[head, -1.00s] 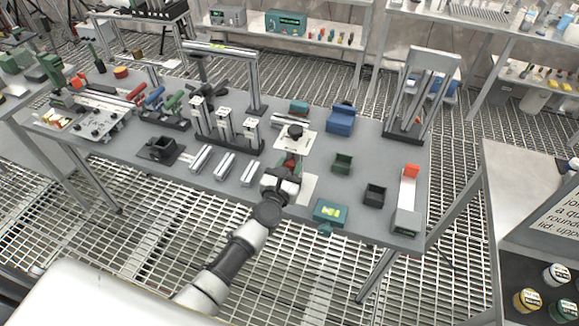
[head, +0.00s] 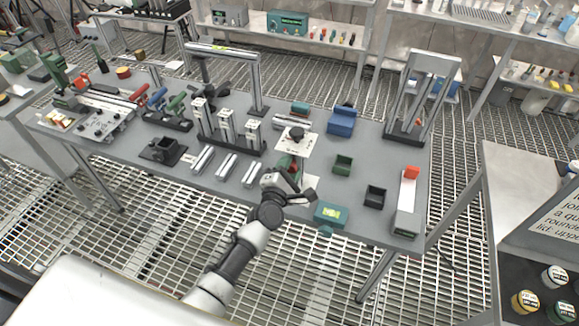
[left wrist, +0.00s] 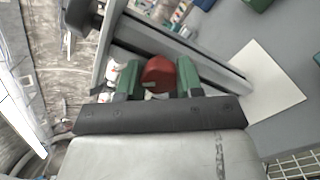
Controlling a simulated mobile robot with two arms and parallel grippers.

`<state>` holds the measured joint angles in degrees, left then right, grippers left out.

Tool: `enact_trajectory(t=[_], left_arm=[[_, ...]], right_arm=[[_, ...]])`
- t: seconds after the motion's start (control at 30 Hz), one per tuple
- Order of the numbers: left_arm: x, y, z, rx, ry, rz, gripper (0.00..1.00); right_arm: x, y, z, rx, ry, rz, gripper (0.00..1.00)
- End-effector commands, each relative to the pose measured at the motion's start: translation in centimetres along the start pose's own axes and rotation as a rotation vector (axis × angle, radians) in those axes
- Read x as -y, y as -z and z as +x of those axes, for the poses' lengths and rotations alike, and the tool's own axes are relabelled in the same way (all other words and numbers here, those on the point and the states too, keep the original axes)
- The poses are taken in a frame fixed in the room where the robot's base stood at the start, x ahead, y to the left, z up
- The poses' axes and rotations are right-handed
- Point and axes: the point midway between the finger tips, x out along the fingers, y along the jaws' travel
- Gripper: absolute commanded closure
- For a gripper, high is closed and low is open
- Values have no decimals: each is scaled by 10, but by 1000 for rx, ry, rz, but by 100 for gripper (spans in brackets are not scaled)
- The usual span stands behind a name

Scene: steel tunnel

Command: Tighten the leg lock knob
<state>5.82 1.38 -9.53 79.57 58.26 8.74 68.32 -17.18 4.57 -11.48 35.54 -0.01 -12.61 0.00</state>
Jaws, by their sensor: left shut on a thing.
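The red knob (left wrist: 160,76) shows in the left wrist view, between the two green fingertips of my left gripper (left wrist: 158,80). The fingers are shut on it from both sides. It sits against a grey metal profile (left wrist: 208,70) that runs diagonally across that view. In the head view my left gripper (head: 287,168) is at the front edge of the workbench, below a white plate with a black knob (head: 296,132) on top. There the gripper hides most of the red knob. My right gripper is not in view.
On the grey workbench (head: 330,217), a teal box with a yellow label (head: 331,213) stands close to the right of my gripper. A green bin (head: 343,165) and a black bin (head: 375,196) stand farther right. Short metal profiles (head: 226,166) lie to the left.

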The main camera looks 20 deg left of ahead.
Motion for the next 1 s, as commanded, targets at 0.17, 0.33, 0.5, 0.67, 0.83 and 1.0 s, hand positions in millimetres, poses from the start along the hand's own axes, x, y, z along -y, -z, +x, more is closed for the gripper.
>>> enact_trajectory(t=[0.17,0.33,0.5,0.67,0.83,1.0], left_arm=[[-2,-1,0,0,1,167,87],[-2,-1,0,0,1,329,87],[-3,-1,0,0,2,490,87],[-4,-2,0,0,1,642,87],[-4,-2,0,0,1,804,87],[-5,-3,0,0,1,965,87]], right_arm=[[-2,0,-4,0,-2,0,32],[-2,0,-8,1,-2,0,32],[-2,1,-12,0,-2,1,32],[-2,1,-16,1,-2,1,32],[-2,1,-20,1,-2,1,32],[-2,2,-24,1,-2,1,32]])
